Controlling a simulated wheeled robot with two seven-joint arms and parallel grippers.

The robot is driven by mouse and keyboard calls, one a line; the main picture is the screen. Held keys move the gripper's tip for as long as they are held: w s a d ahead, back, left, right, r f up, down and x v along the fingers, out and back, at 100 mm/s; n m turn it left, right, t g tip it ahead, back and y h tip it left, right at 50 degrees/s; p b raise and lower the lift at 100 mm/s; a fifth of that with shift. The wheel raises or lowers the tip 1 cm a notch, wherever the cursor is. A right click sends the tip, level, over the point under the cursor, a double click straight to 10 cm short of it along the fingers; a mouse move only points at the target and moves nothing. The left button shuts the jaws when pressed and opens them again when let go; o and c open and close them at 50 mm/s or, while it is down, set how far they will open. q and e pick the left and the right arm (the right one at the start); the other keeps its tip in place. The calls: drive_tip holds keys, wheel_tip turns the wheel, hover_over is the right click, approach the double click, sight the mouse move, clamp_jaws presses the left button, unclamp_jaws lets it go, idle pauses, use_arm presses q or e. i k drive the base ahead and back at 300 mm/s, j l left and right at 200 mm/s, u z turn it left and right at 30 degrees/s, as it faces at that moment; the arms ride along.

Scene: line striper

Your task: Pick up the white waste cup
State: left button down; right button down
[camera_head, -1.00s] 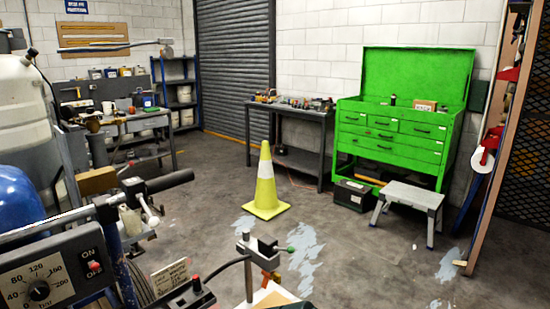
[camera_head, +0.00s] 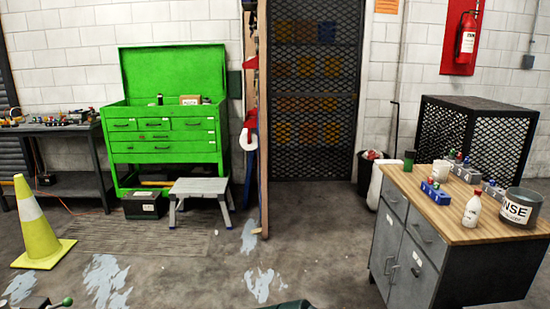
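A small white cup (camera_head: 441,169) stands upright on the wooden top of the grey cabinet (camera_head: 408,225) at the right. A dark green cylinder (camera_head: 409,160) stands to its left and a blue block with small knobs (camera_head: 434,193) sits in front of it. Whether the cup holds anything is too small to tell. Neither of my grippers is in view.
A black mesh cage (camera_head: 480,130) stands behind. A step stool (camera_head: 199,190) and a yellow cone (camera_head: 38,228) stand left. The middle floor is open.

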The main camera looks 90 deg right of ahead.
sight(441, 170)
drive_tip(key=z, duration=3.9)
drive_tip(key=i+j+z, duration=0.15)
drive_tip(key=z, duration=0.7)
drive_tip(key=i+j+z, duration=0.15)
drive_tip(key=j+z, duration=0.25)
drive_tip(key=j, duration=0.4)
drive_tip(key=j+z, duration=0.35)
drive_tip(key=j, duration=0.4)
drive_tip(key=j+z, duration=0.15)
drive_tip(key=j, duration=2.3)
drive_tip(key=k, duration=0.05)
